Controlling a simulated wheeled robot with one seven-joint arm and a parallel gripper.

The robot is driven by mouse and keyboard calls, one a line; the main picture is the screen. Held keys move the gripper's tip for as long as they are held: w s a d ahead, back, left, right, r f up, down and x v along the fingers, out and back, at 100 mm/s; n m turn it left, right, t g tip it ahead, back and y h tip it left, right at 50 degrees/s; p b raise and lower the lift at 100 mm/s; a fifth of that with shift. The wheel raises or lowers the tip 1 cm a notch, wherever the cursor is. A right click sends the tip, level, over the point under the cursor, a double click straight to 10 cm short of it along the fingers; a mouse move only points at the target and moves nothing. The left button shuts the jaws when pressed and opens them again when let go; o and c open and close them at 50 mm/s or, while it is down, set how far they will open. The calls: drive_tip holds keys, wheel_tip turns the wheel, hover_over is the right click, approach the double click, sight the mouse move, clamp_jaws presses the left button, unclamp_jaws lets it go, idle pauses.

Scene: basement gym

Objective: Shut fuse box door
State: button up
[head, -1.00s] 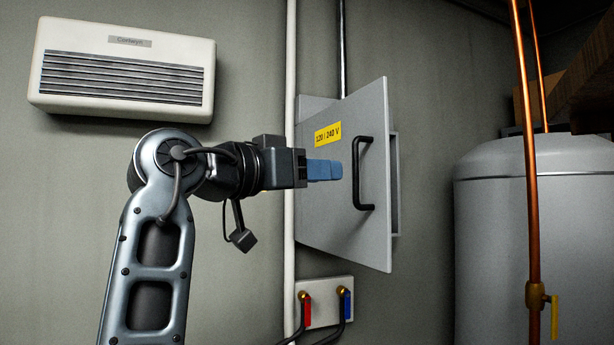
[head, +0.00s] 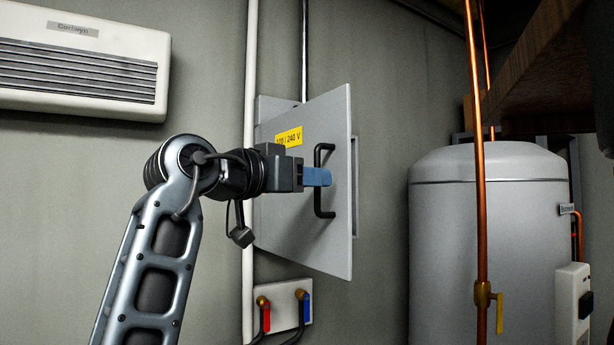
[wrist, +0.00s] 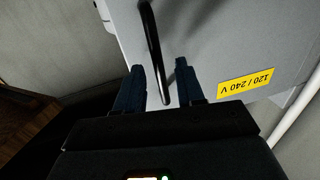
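The grey fuse box door (head: 285,215) hangs ajar on the wall in the head view, its right edge standing out from the box behind it. It carries a yellow "120 / 240 V" label (head: 289,137) and a black bar handle (head: 320,210) near its free edge. My gripper (head: 328,177) is at the handle's middle. In the wrist view the blue fingers of my gripper (wrist: 159,75) are apart, with the handle (wrist: 150,30) running between them and a gap visible on either side. The label (wrist: 246,82) shows there too, upside down.
A white wall heater (head: 85,62) is at upper left. A valve plate (head: 284,312) with red and blue levers sits below the door. A copper pipe (head: 479,220) and grey tank (head: 440,240) stand at right, under dark wooden structure (head: 540,90).

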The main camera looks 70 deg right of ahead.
drive_tip(key=shift+c, duration=0.5)
clamp_jaws()
